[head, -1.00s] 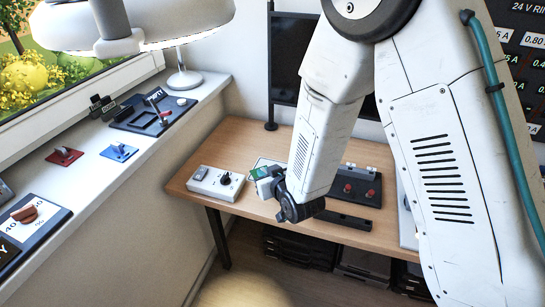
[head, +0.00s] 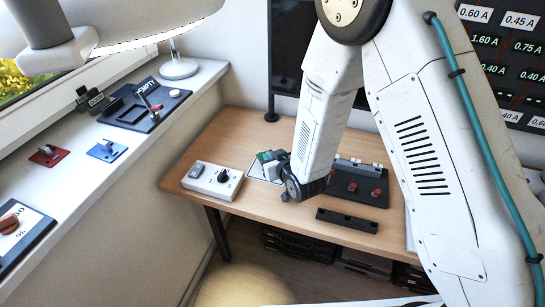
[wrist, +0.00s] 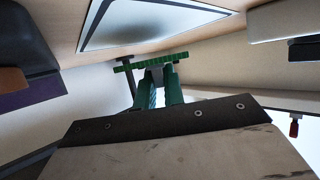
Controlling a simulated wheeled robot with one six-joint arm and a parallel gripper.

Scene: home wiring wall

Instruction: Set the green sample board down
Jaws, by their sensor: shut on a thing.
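The green sample board (head: 265,156) is small and is held at the tip of my gripper (head: 273,158). In the wrist view the board (wrist: 150,63) shows nearly edge-on as a thin green strip across the ends of the two green fingers (wrist: 158,85), which are shut on it. In the head view my gripper is over the wooden desk, at a pale, light-rimmed square plate (head: 257,172). That plate also shows in the wrist view (wrist: 140,22), apart from the board. The wrist hides part of the plate in the head view.
A white box with a black knob (head: 213,182) stands left of my gripper on the desk (head: 280,217). A dark panel with red knobs (head: 355,185) is to the right, with a black bar (head: 347,221) in front. The windowsill (head: 150,140) carries several small devices.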

